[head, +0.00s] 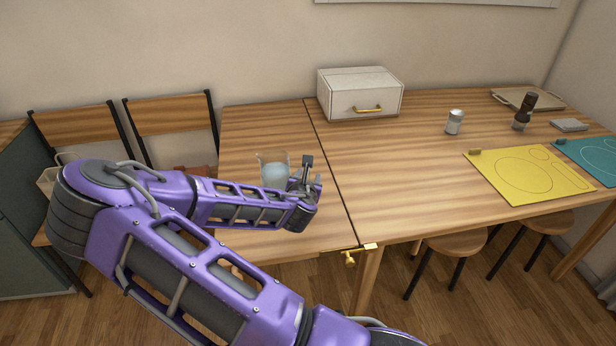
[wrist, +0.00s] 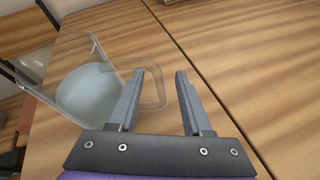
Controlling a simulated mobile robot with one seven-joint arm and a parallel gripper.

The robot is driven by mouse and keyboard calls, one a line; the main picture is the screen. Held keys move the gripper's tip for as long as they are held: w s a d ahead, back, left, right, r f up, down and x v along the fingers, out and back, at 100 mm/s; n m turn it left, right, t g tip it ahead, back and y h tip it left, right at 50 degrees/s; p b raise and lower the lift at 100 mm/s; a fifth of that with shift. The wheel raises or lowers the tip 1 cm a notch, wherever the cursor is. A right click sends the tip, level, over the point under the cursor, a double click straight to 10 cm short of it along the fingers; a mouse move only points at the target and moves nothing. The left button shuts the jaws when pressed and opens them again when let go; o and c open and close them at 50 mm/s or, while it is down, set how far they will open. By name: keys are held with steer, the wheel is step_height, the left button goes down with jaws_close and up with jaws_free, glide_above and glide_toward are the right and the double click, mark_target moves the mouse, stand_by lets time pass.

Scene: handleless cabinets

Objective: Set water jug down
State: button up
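The clear water jug (head: 273,172), holding pale blue water, appears upright over the left wooden table section in the head view. My arm hides its lower part, so contact with the table is unclear there. In the wrist view the jug (wrist: 85,90) is at the left, with its clear handle (wrist: 158,88) toward my gripper. My gripper (wrist: 155,90) has its two fingers apart. The handle loop shows in the gap, partly behind the left finger, with space before the right finger. In the head view my gripper (head: 306,178) is just right of the jug.
A white drawer box (head: 360,93) stands at the back. A shaker (head: 454,122), a dark grinder (head: 524,111), a yellow mat (head: 528,175) and a teal mat (head: 590,158) are on the right table. The tabletop right of my gripper is clear. Chairs stand at left.

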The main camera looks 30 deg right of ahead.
steer(key=shift+r, duration=0.2)
steer(key=p+v, duration=0.7)
steer(key=v, duration=0.5)
steer(key=shift+p, duration=0.3)
